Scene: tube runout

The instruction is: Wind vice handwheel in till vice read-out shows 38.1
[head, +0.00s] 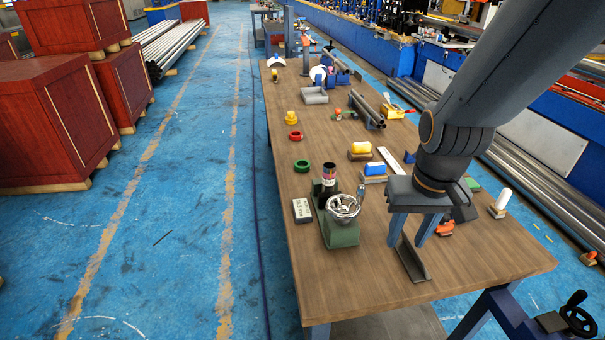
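A small green vice (342,235) stands on the near part of the wooden table. A shiny metal handwheel (343,207) with a handle sticking up is on its near side. A dark cylinder with coloured bands (329,177) stands upright at the vice. A small grey box with a pale face (302,210), which looks like the read-out, lies left of the vice; its figures are too small to read. My gripper (407,243) points down to the right of the vice, apart from the handwheel. Its two fingers are spread, with nothing seen between them.
A dark angled metal piece (413,260) lies just below my gripper. Yellow and blue blocks (375,169) sit behind the vice, and a green ring (302,165) to its left rear. A black handwheel (578,318) shows off the table's near right corner. The near-left tabletop is clear.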

